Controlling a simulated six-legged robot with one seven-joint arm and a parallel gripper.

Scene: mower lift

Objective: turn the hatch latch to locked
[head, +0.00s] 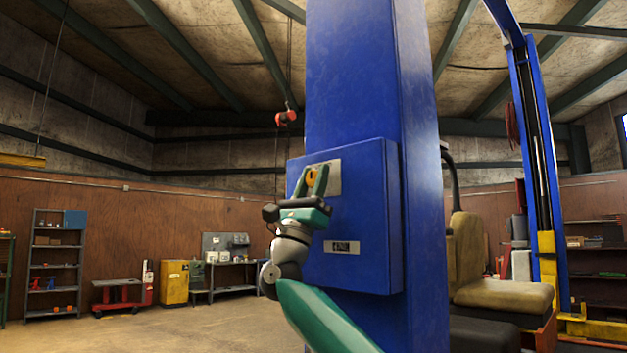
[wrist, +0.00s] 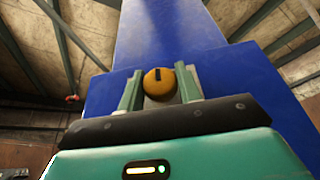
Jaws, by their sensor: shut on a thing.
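The hatch latch is an orange-yellow round knob (head: 311,177) on a pale plate (head: 334,180), on the front of a blue box (head: 370,215). In the wrist view the knob (wrist: 160,86) has a dark mark near its top, close to upright in that picture. My gripper (head: 311,180) is at the knob, with one green finger on each side. It is shut on the knob. In the wrist view my gripper (wrist: 159,88) also has the knob between its fingers, which hide part of the plate.
The box is fixed to a tall blue column (head: 365,70). A small label plate (head: 341,247) is below the knob. A mower seat (head: 495,290) is to the right of the column. Shelves (head: 55,262) and a yellow cabinet (head: 175,283) stand far back left. Open floor lies left of my arm.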

